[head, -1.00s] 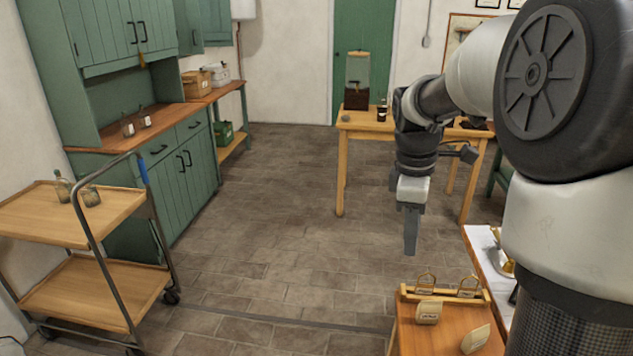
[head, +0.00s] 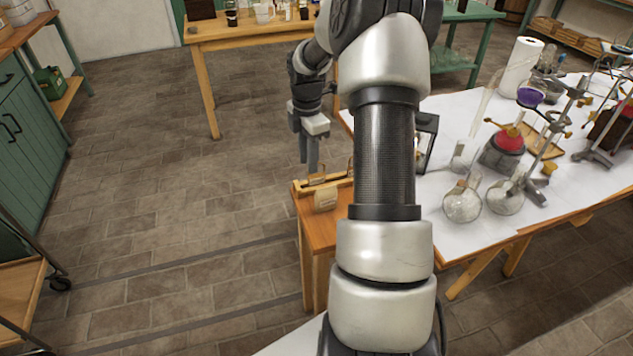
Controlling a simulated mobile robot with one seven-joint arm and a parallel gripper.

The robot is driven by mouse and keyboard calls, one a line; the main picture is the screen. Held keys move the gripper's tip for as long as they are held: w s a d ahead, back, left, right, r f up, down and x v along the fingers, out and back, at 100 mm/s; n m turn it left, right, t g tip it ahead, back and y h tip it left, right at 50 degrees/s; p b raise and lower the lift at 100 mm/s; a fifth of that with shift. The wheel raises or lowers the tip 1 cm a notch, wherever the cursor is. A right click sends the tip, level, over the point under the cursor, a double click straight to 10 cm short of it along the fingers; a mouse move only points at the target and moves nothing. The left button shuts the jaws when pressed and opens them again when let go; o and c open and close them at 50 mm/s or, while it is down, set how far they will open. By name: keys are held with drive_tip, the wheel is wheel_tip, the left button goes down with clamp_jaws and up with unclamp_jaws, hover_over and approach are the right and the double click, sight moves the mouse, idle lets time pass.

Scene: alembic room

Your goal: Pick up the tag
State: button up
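A small tag with a wire loop (head: 317,179) shows at the wooden rack on a small wooden side table (head: 318,232). A cream, pouch-like piece (head: 326,199) sits just in front of the rack. My gripper (head: 312,167) points down at the rack's left end, its tips close above or behind the tag in the picture. Whether they touch is not clear. The fingers overlap from this side, so I cannot see a gap. My arm hides the right part of the side table and rack.
A long white-covered table (head: 475,232) stands to the right with round flasks (head: 462,203), burner stands and a paper roll (head: 520,68). A wooden table (head: 255,28) with cups stands behind. A trolley (head: 20,295) is at left. The tiled floor between is clear.

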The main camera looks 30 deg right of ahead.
sight(309, 176)
drive_tip(key=f, duration=0.4)
drive_tip(key=f+b, duration=0.1)
drive_tip(key=f, duration=0.1)
drive_tip(key=shift+w+d+f, duration=0.2)
drive_tip(key=shift+w, duration=0.1)
clamp_jaws()
drive_tip(key=shift+r, duration=0.1)
drive_tip(key=shift+w, duration=0.1)
idle(1.0)
